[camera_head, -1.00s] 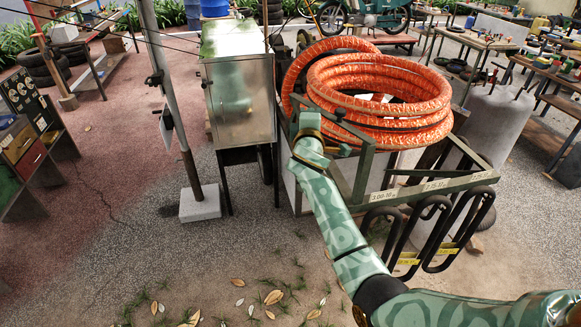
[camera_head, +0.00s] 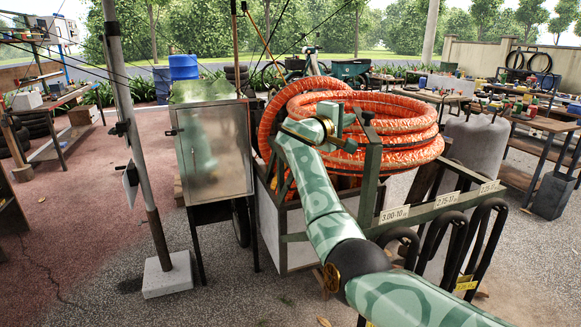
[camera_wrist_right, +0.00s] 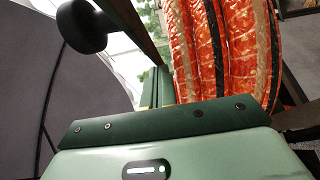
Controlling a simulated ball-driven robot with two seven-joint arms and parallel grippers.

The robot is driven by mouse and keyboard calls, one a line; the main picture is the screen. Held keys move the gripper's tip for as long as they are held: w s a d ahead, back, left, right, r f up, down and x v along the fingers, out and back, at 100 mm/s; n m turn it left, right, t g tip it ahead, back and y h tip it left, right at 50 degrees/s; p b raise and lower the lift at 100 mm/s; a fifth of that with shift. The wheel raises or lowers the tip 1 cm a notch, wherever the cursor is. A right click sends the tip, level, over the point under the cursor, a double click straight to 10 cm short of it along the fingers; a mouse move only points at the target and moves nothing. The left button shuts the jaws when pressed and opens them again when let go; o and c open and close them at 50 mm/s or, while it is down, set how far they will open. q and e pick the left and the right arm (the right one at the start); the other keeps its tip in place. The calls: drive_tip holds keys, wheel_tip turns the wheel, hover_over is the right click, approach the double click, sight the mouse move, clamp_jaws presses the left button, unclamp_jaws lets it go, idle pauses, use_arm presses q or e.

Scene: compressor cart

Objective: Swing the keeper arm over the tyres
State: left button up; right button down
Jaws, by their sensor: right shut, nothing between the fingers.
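The tyres (camera_head: 395,150) are a stack wrapped in orange-red, standing in the cart; their wrapped sides also show in the wrist view (camera_wrist_right: 215,50). A dark green bar with a black knob (camera_head: 367,117), seemingly the keeper arm, stands at the cart's near side in front of the tyres. A black knob on a bar shows close up at the upper left of the wrist view (camera_wrist_right: 82,27). My right gripper (camera_head: 342,128) is shut and empty, just left of the knob, before the tyres. Its closed fingers point towards the bar in the wrist view (camera_wrist_right: 158,88); contact is unclear. My left gripper is out of view.
The cart's label rail (camera_head: 440,205) with black hooked tubes hanging from it (camera_head: 440,250) runs along the near right. A metal cabinet (camera_head: 215,150) and a pole on a concrete block (camera_head: 167,275) stand to the left. Workbenches fill the back right.

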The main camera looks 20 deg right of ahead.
sight(363, 120)
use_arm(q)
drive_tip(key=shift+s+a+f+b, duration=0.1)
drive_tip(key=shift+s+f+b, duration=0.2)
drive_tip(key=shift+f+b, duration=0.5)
use_arm(e)
drive_tip(key=shift+s+d+m+g+h, duration=0.15)
drive_tip(key=shift+s+d+m+g, duration=0.15)
drive_tip(key=shift+d, duration=0.3)
drive_tip(key=shift+s+d+m+g+h, duration=0.15)
drive_tip(key=shift+s+d+g, duration=0.1)
drive_tip(key=shift+d+g, duration=0.3)
drive_tip(key=shift+s+d+m+g+h, duration=0.1)
drive_tip(key=shift+s+d+m+g, duration=0.15)
drive_tip(key=shift+d, duration=0.45)
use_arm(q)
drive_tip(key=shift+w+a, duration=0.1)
